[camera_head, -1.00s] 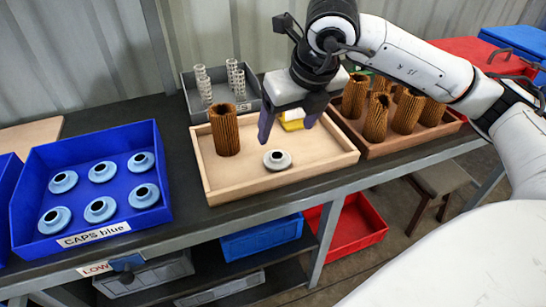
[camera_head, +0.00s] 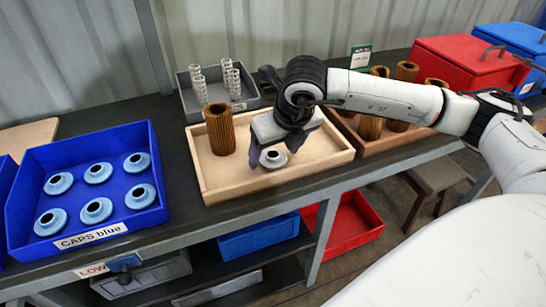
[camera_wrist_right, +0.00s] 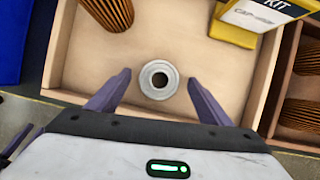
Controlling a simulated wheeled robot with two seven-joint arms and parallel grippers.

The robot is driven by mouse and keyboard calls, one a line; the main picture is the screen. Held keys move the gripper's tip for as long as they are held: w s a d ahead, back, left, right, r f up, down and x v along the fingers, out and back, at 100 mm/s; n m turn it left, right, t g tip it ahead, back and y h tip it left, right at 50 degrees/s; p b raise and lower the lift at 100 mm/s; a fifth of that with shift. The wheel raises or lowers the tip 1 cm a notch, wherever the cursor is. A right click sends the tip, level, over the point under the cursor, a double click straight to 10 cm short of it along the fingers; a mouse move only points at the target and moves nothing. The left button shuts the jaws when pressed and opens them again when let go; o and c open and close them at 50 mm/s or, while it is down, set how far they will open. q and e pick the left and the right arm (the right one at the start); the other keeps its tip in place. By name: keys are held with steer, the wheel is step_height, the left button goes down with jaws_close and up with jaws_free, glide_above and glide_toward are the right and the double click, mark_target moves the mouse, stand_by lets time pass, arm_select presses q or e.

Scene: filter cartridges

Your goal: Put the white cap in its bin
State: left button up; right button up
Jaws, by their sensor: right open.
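The white cap (camera_head: 273,158) is a small round flanged piece with a dark centre hole. It lies on the floor of the wooden tray (camera_head: 325,164). In the right wrist view the cap (camera_wrist_right: 159,80) sits between the tips of my open right gripper (camera_wrist_right: 159,92), apart from both fingers. In the head view my right gripper (camera_head: 268,155) is over the cap, pointing down. A brown pleated cartridge (camera_head: 220,130) stands in the same tray to the left. No bin of white caps is clearly seen.
A blue bin labelled "CAPS blue" (camera_head: 150,215) holds several pale blue caps. A grey bin (camera_head: 184,82) with mesh cores stands behind the tray. A brown bin (camera_head: 398,142) of pleated cartridges stands right. A yellow and white kit box (camera_wrist_right: 252,20) lies near the cap.

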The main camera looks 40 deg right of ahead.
steer(key=c, duration=1.2)
